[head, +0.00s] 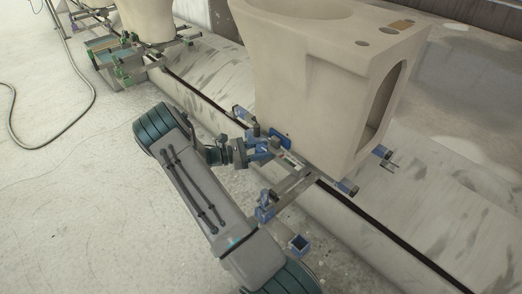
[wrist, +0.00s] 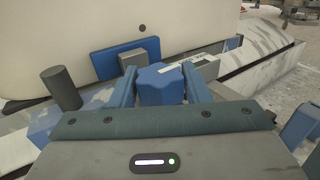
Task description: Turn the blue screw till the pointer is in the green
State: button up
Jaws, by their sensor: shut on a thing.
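The blue screw (wrist: 160,84) has a blue faceted head and sits between the two blue fingers of my gripper (wrist: 160,92) in the wrist view. The fingers are shut on it from both sides. In the head view my gripper (head: 262,148) is at the blue fittings of the metal frame under the large beige ceramic body. A pale strip with a small mark (wrist: 178,68) shows just behind the screw in the wrist view. I cannot make out a pointer or a green zone; the scale is too small or hidden.
The beige ceramic body (head: 315,85) stands on the frame close behind the screw. A blue plate (wrist: 122,56) and a grey post (wrist: 62,88) flank the screw. Frame rails (head: 290,190) extend toward the front. Another frame (head: 110,55) stands at the upper left; the left floor is mostly clear.

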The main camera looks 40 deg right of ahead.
jog(key=o, duration=1)
jog(key=shift+c, duration=0.2)
jog(key=p+v, duration=0.1)
jog(key=v, duration=1.3)
